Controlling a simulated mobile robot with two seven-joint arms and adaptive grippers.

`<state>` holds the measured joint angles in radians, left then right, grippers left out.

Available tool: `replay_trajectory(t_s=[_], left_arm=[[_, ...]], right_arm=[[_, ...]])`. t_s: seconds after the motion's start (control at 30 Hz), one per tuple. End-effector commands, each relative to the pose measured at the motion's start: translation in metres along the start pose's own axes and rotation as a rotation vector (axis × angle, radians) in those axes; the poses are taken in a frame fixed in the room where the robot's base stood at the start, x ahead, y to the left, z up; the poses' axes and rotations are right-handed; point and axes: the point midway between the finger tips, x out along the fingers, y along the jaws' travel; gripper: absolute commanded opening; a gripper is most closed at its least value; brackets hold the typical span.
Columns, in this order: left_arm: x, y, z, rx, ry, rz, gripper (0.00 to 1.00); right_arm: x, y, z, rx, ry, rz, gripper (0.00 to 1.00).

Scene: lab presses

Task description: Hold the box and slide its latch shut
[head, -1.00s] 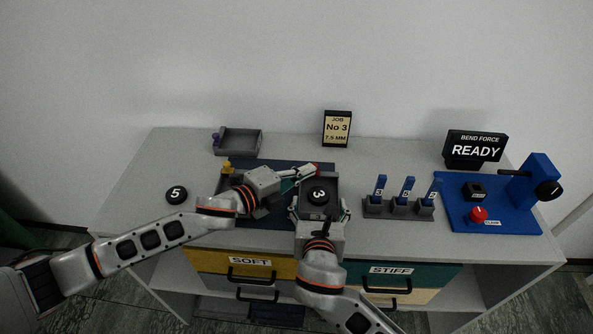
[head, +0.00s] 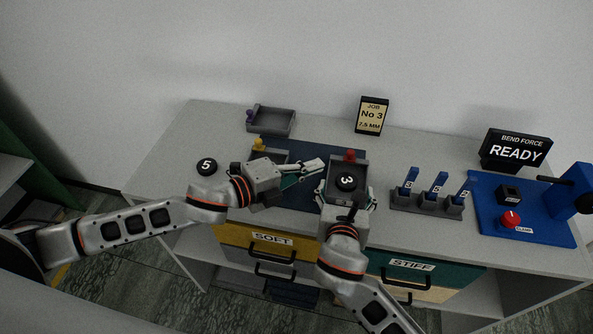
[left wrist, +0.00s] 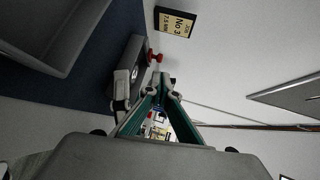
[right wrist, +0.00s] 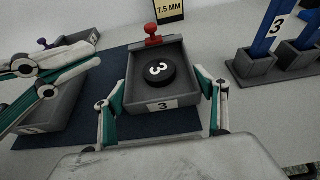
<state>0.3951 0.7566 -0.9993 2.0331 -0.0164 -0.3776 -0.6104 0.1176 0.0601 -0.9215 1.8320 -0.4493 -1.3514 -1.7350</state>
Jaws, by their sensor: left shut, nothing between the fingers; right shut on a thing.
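The grey box (head: 331,181) stands on the dark blue mat, with a black puck marked 3 (head: 346,183) inside. Its red latch knob (head: 350,156) is at the back edge, near the middle. My right gripper (head: 347,200) is shut on the box, one finger on each side, as the right wrist view shows with the box (right wrist: 127,90) and knob (right wrist: 152,35). My left gripper (head: 320,163) is shut and empty, left of the knob and apart from it. In the left wrist view the knob (left wrist: 155,56) shows just beyond the fingertips. I cannot tell whether the latch is fully shut.
A box with a yellow knob (head: 258,144) stands on the mat (head: 320,150) behind my left gripper. A box with a purple knob (head: 272,121) is at the back. A puck marked 5 (head: 206,166) lies left. A rack (head: 428,203) and blue press base (head: 540,231) stand right.

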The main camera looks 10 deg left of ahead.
Motion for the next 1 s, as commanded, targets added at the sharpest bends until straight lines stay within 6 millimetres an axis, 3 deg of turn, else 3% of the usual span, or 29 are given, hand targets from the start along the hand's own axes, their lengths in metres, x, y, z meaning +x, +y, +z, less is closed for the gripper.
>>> replay_trajectory(t_s=[0.1,0.3,0.8,0.83,0.87,0.9,1.0], left_arm=[[-0.023,0.001,0.0,0.001,0.0,0.002,0.0],[-0.044,0.001,0.0,-0.001,0.0,0.0,0.0],[-0.048,0.0,0.0,0.0,0.001,-0.001,0.0],[-0.048,0.0,0.0,0.0,0.001,-0.001,0.0],[-0.048,0.0,0.0,0.0,0.001,-0.001,0.0],[-0.048,0.0,0.0,0.0,0.0,-0.001,0.0],[-0.048,0.0,0.0,0.0,0.0,-0.001,0.0]], right_arm=[[0.0,0.0,0.0,0.0,0.0,-0.001,0.48],[0.0,0.0,0.0,0.0,-0.001,-0.001,0.48],[0.0,0.0,0.0,0.0,-0.001,-0.001,0.48],[0.0,0.0,0.0,0.0,-0.001,-0.001,0.79],[0.0,0.0,0.0,0.0,-0.001,-0.001,0.87],[0.0,0.0,0.0,0.0,-0.001,-0.001,0.91],[0.0,0.0,0.0,0.0,-0.001,-0.001,0.91]])
